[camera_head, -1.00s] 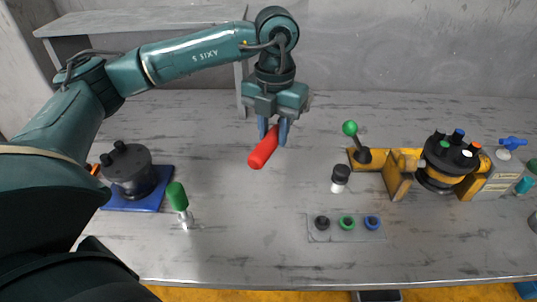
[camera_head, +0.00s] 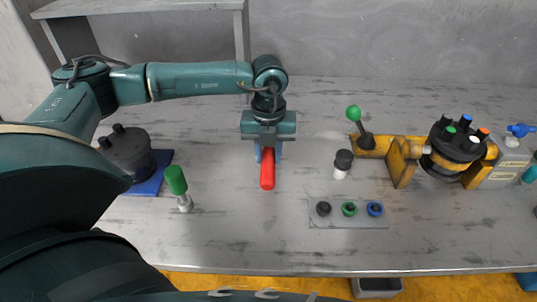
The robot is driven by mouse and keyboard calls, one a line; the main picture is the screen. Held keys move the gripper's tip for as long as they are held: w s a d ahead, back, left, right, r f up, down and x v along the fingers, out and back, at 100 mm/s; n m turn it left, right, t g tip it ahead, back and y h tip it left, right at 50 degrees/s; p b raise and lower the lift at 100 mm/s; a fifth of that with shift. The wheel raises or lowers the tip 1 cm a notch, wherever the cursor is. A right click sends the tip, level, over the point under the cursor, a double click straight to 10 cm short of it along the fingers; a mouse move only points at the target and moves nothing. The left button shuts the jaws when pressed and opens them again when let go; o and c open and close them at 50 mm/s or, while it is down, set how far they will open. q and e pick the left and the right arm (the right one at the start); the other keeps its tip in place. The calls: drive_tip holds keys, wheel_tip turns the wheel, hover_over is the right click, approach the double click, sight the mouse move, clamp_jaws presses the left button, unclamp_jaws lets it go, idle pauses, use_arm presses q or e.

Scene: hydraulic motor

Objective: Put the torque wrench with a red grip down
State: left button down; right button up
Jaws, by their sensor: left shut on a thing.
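The torque wrench with a red grip (camera_head: 267,175) is held by my left gripper (camera_head: 267,154) above the middle of the grey table. Its red grip points toward the front of the table. The rest of the wrench is hidden behind the gripper. My left gripper is shut on it. I cannot tell whether the wrench touches the table. My right gripper is not in view.
A green-handled tool (camera_head: 176,182) stands at left by a black motor part (camera_head: 130,152) on a blue mat (camera_head: 160,178). At right are a black-and-white piece (camera_head: 342,164), a plate with three rings (camera_head: 330,222), and a yellow fixture (camera_head: 402,165) holding a black motor (camera_head: 456,150).

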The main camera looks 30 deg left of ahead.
use_arm(q)
drive_tip(key=shift+f, duration=0.55)
drive_tip(key=shift+f, duration=0.2)
drive_tip(key=c, duration=1.1)
unclamp_jaws()
drive_tip(key=shift+r, duration=0.1)
wheel_tip(320, 180, up, 12)
drive_tip(key=shift+w, duration=0.1)
